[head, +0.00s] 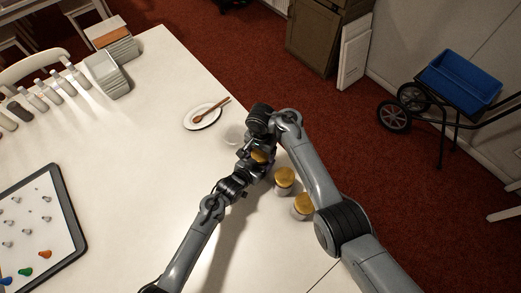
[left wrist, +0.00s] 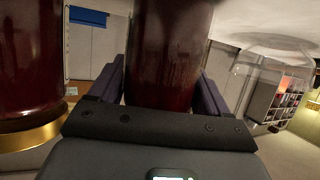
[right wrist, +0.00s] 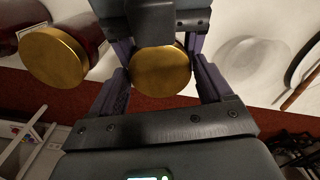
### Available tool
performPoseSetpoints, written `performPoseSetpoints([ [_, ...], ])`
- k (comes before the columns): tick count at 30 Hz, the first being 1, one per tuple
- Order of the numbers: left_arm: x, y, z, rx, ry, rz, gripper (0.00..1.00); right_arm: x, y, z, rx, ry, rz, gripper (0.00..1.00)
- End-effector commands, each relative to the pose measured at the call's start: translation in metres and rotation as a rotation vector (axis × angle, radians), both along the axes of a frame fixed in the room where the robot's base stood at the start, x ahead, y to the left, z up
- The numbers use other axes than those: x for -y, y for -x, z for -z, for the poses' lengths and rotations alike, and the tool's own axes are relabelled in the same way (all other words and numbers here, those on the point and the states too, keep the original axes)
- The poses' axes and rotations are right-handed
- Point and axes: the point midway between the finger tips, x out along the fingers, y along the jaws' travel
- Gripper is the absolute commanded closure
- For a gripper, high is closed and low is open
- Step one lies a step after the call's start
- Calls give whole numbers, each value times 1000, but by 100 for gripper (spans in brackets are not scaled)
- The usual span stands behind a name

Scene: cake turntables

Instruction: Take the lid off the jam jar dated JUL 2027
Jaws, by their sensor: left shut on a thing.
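A dark red jam jar (left wrist: 168,55) stands between the fingers of my left gripper (left wrist: 163,85), which is shut on its side. Its gold lid (right wrist: 160,70) shows in the right wrist view, and in the head view the lid (head: 259,156) is partly covered by my arms. My right gripper (right wrist: 160,75) is above this jar, open, with its fingers on either side of the lid. Two other gold-lidded jars (head: 284,181) (head: 303,206) stand beside it along the table edge. No date label is readable.
A clear glass dish (head: 235,134) and a white saucer (head: 198,122) with a wooden spoon (head: 213,109) lie beyond the held jar. A tray (head: 76,240), several bottles (head: 40,102) and stacked containers (head: 101,75) are at the left. The middle of the white table (head: 140,150) is clear.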

Motion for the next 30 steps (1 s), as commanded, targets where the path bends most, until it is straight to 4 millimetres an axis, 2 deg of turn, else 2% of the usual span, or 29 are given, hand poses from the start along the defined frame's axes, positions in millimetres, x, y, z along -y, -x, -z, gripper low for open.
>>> performPoseSetpoints([
  [1, 0, 0, 1, -2, -2, -1, 100, 0, 0, 0, 0, 0, 0, 29],
  [8, 0, 0, 1, -2, -2, -1, 100, 0, 0, 0, 0, 0, 0, 64],
  [9, -1, 0, 1, -2, -2, -1, 100, 0, 0, 0, 0, 0, -1, 66],
  [13, -1, 0, 1, -2, -2, -1, 100, 0, 0, 0, 0, 0, -85, 66],
  [21, -1, 0, 2, -3, -1, -1, 100, 0, 0, 0, -1, 0, -511, 66],
  [24, -1, 0, 2, -2, -2, -1, 100, -1, 0, 0, -1, -1, -570, 66],
  [30, -1, 0, 2, -3, -3, -1, 100, -1, 0, 0, 0, -1, -576, 66],
])
